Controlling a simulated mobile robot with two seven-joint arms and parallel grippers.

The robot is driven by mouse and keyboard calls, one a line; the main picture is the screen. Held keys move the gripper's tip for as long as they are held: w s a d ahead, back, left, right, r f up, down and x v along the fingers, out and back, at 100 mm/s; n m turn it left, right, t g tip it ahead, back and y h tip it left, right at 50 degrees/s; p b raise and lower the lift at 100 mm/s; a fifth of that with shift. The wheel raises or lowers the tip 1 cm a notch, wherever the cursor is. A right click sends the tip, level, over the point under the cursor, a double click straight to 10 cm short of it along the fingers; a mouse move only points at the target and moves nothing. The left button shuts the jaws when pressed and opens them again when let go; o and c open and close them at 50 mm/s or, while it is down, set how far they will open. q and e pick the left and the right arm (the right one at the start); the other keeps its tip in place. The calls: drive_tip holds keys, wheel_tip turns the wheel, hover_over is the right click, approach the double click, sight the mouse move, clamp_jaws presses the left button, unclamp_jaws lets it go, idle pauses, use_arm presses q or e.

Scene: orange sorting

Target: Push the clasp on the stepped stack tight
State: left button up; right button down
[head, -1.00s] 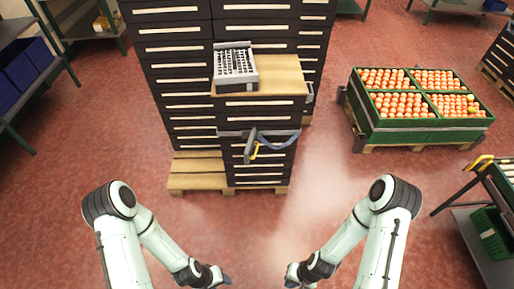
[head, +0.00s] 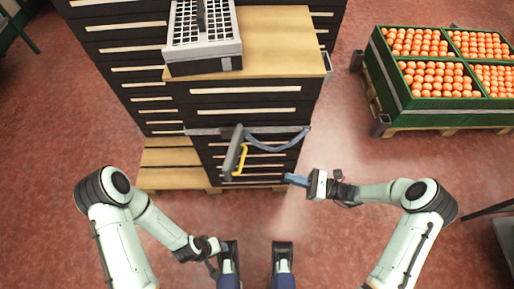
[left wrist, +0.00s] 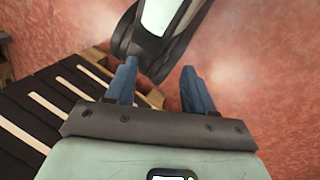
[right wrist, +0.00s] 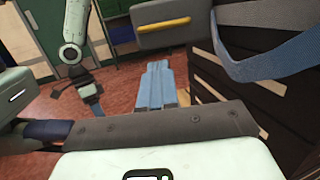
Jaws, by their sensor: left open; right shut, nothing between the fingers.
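The stepped stack (head: 245,110) of dark crates with pale strips stands ahead. The clasp (head: 233,155), a grey lever with a yellow bar, sticks out from the stack's face. In the right wrist view the clasp (right wrist: 160,38) is just beyond my fingertips, with the wide strap (right wrist: 268,62) to its right. My right gripper (head: 293,180) is shut and empty, right of and below the clasp, apart from it in the head view. My left gripper (left wrist: 160,88) is open and empty, low and near my body.
A grey crate-like tray (head: 203,62) sits on the wooden board (head: 285,45) atop the stack. The stack stands on a pallet (head: 170,178). Green crates of oranges (head: 440,108) stand at right. Red floor between my arms and the stack is clear.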

use_arm(q)
drive_tip(key=shift+w+a+f+t+b, duration=0.4)
drive_tip(key=shift+w+f+b, duration=0.1)
drive_tip(key=shift+w+f, duration=0.25)
use_arm(e)
drive_tip(key=x, duration=1.3)
drive_tip(key=shift+w+a+r, duration=0.25)
drive_tip(key=shift+w+r, duration=0.1)
drive_tip(key=shift+r, duration=0.15)
